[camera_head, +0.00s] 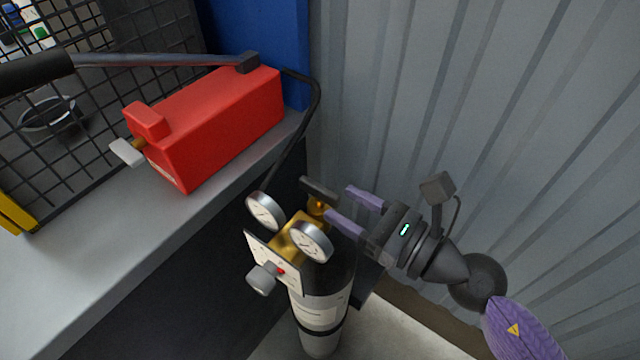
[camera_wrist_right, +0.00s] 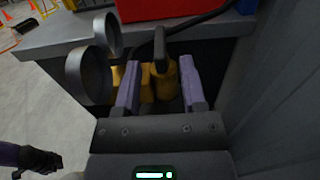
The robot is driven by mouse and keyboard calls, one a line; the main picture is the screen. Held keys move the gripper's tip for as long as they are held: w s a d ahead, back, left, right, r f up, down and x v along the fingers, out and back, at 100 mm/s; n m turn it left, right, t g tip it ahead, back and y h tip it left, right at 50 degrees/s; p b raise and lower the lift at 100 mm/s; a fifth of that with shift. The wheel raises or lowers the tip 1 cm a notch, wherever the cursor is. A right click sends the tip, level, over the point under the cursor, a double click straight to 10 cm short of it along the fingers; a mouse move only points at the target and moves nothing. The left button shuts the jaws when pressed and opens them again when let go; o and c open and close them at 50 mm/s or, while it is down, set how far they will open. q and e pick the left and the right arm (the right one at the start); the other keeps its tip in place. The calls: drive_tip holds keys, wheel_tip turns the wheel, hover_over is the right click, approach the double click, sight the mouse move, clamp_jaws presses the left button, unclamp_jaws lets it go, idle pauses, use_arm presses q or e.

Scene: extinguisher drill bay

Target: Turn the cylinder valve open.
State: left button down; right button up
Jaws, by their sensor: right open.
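A dark gas cylinder (camera_head: 338,272) with a white label stands upright beside the bench. On its top is a brass valve body (camera_head: 299,238) with a dark bar-shaped handle (camera_head: 319,189). Two round gauges (camera_head: 265,210) and a white panel with a grey knob (camera_head: 262,279) are on its front. My right gripper (camera_head: 346,204) is open, its purple fingers pointing at the valve from the right. In the right wrist view the handle (camera_wrist_right: 161,49) shows between and beyond the fingertips; contact cannot be told. My left arm (camera_wrist_right: 32,158) shows dark and purple at that view's lower left, its jaws unclear.
A red box (camera_head: 222,124) sits on the grey bench (camera_head: 75,265) to the left. A black hose (camera_head: 312,105) curves from behind the box down toward the valve. A black mesh panel (camera_head: 100,110) stands on the bench. A ribbed grey wall (camera_head: 480,110) is behind my right arm.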

sight(301, 180)
drive_tip(key=x, duration=0.5)
clamp_jaws()
